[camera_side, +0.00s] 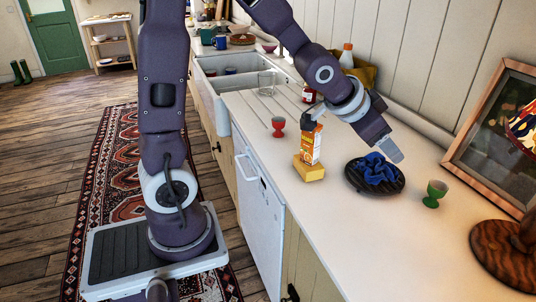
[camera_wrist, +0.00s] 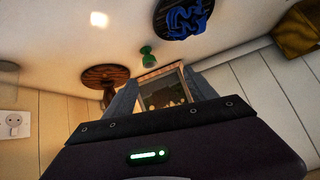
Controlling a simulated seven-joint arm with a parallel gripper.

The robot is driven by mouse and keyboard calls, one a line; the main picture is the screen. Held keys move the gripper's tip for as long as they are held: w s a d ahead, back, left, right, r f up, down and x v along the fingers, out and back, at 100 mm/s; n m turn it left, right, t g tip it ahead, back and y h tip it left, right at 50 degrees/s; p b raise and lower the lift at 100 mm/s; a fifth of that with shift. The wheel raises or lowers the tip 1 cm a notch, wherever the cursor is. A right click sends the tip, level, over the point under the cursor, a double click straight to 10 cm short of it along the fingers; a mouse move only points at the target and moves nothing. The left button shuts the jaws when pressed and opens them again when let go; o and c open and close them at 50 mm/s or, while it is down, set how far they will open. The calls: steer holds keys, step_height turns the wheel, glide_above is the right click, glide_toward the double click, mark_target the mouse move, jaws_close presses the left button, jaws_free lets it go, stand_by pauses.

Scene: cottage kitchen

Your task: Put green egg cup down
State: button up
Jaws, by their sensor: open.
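The green egg cup (camera_side: 435,194) stands upright on the pale worktop, right of a dark round board. In the wrist view the green egg cup (camera_wrist: 148,58) shows beyond my fingertips, apart from them. My gripper (camera_side: 391,150) is raised above the worktop, up and left of the egg cup in the side view. In the wrist view my gripper (camera_wrist: 162,90) has its two grey fingers apart, with no object held between them. The framed picture shows in the gap beyond them.
The dark round board (camera_side: 356,182) holds a crumpled blue cloth (camera_side: 379,168). An orange carton (camera_side: 311,148) on a yellow block (camera_side: 309,171) and a red egg cup (camera_side: 278,126) stand left. The framed picture (camera_side: 460,158) and a brown wooden stand (camera_side: 497,262) are right. The front worktop is clear.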

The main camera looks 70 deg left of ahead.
steer(key=s+d+r+n+g, duration=0.1)
steer(key=s+r, duration=0.1)
steer(key=s, duration=1.1)
steer(key=s+r+n+g, duration=0.1)
steer(key=s+g, duration=0.1)
steer(key=s, duration=1.1)
steer(key=shift+s+d+r+g, duration=0.3)
steer(key=shift+s+d+r, duration=0.05)
steer(key=shift+s+r, duration=0.05)
